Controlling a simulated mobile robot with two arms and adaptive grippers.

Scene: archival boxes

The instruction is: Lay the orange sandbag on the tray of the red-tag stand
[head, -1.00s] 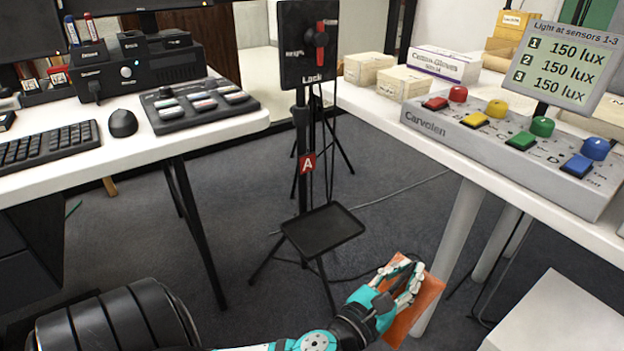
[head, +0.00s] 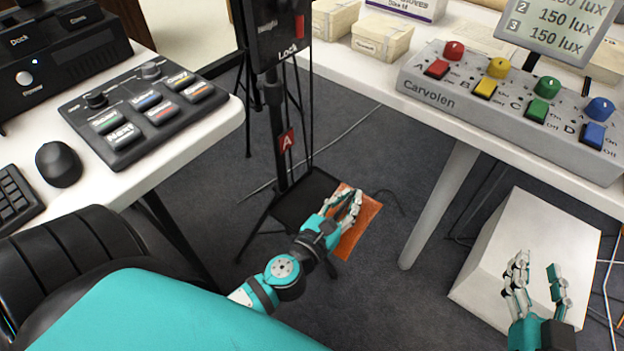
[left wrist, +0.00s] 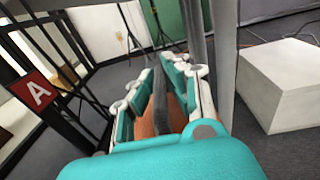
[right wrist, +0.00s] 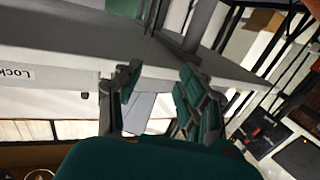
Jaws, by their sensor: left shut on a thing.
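The orange sandbag (head: 359,222) is held by my left gripper (head: 342,208), which is shut on it. In the left wrist view the sandbag (left wrist: 150,122) shows between the fingers. The stand with the red "A" tag (head: 286,140) has a black tray (head: 290,208) low on its column. In the head view the gripper and sandbag overlap the tray's right edge; I cannot tell whether they touch it. The tag also shows at the left of the left wrist view (left wrist: 36,92). My right gripper (head: 537,272) is open and empty, in front of a white box.
The left desk (head: 215,125) holds a button panel and mouse. The right table (head: 385,75) holds the Carvolen box (head: 480,105) and small cartons. A large white box (head: 520,240) stands on the floor at right. Cables lie on the carpet.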

